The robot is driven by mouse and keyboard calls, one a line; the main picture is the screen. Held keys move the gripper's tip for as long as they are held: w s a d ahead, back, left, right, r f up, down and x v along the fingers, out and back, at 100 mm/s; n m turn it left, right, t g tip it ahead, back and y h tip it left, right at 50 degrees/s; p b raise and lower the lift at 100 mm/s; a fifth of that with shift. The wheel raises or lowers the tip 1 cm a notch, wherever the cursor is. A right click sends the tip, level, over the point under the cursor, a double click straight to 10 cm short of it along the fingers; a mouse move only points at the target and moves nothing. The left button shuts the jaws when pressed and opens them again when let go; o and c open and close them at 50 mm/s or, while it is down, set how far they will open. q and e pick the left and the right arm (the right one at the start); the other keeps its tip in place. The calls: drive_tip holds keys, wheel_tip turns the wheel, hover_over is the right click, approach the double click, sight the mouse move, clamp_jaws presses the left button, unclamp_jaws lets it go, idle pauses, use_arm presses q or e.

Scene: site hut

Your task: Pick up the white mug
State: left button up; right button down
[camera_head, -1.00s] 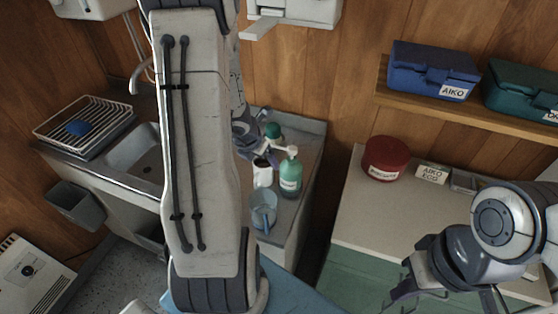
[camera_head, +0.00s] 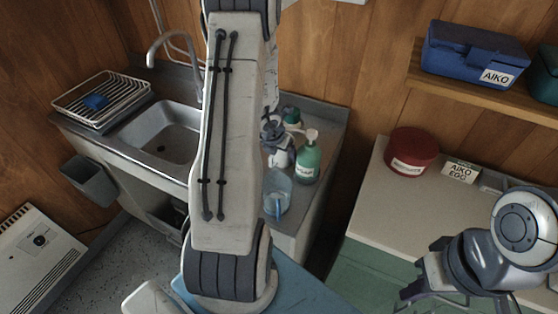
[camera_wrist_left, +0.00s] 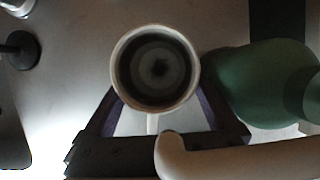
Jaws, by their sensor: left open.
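The white mug (camera_head: 281,158) stands on the counter right of the sink, partly hidden by my left gripper (camera_head: 276,137). In the left wrist view the mug (camera_wrist_left: 155,68) is seen from above, its inside dark, with its handle pointing down the picture. The open fingers of my left gripper (camera_wrist_left: 160,108) lie on either side of the mug's handle side; I cannot tell if they touch it. My right gripper (camera_head: 432,288) is at the lower right, away from the mug, its fingers partly cut off.
A green soap bottle (camera_head: 308,162) stands close right of the mug; in the left wrist view its white pump (camera_wrist_left: 235,158) crosses the lower right. A green-lidded container (camera_head: 291,115) is behind. The sink (camera_head: 160,133) is left.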

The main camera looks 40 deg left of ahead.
use_arm(q)
drive_tip(key=c, duration=1.4)
drive_tip(key=shift+o, duration=0.2)
